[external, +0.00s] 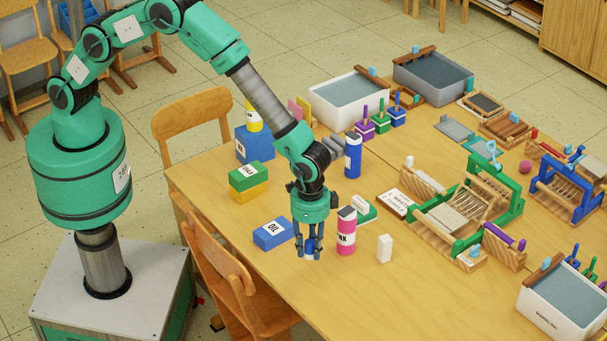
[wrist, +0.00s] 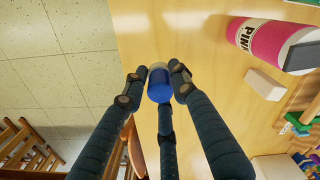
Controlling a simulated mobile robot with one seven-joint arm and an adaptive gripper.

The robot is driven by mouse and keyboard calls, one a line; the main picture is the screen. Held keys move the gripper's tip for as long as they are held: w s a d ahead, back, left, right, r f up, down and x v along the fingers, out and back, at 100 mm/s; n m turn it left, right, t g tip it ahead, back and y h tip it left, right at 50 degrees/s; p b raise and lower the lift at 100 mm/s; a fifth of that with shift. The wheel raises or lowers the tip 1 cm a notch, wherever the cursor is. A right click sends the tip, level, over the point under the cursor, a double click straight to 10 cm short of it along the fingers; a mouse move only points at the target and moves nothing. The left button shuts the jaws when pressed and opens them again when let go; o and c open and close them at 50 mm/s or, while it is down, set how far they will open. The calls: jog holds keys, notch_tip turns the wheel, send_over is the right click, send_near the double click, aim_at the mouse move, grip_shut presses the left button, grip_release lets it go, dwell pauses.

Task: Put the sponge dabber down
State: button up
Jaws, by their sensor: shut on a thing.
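The sponge dabber is a small blue cylinder (wrist: 160,90) with a pale end, seen between the fingertips in the wrist view. In the external view its blue body (external: 312,243) is partly hidden by the fingers. My gripper (external: 308,250) points down near the table's front edge, with its dark fingers shut on the dabber; they also show in the wrist view (wrist: 158,84). I cannot tell whether the dabber touches the table (external: 300,310).
A pink bottle (external: 346,232) stands just right of my gripper, and a white block (external: 384,248) beyond it. A blue box (external: 273,234) lies to the left. A wooden chair (external: 235,285) is pushed against the front edge. Bare table lies in front of the white block.

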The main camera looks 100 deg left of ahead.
jog(key=s+a+p, duration=0.1)
jog(key=s+a, duration=0.1)
jog(key=a, duration=2.5)
jog(key=s+a, duration=0.4)
jog(key=a, duration=0.6)
jog(key=s+a, duration=0.4)
jog(key=a, duration=0.5)
jog(key=shift+a+n+p, duration=0.3)
jog(key=shift+a+p, duration=0.05)
jog(key=shift+w+f+b, duration=0.1)
jog(key=shift+f+b, duration=0.25)
jog(key=shift+f, duration=2.7)
jog(key=shift+f, duration=1.85)
jog(key=shift+f+b, duration=0.1)
jog(key=shift+b, duration=0.2)
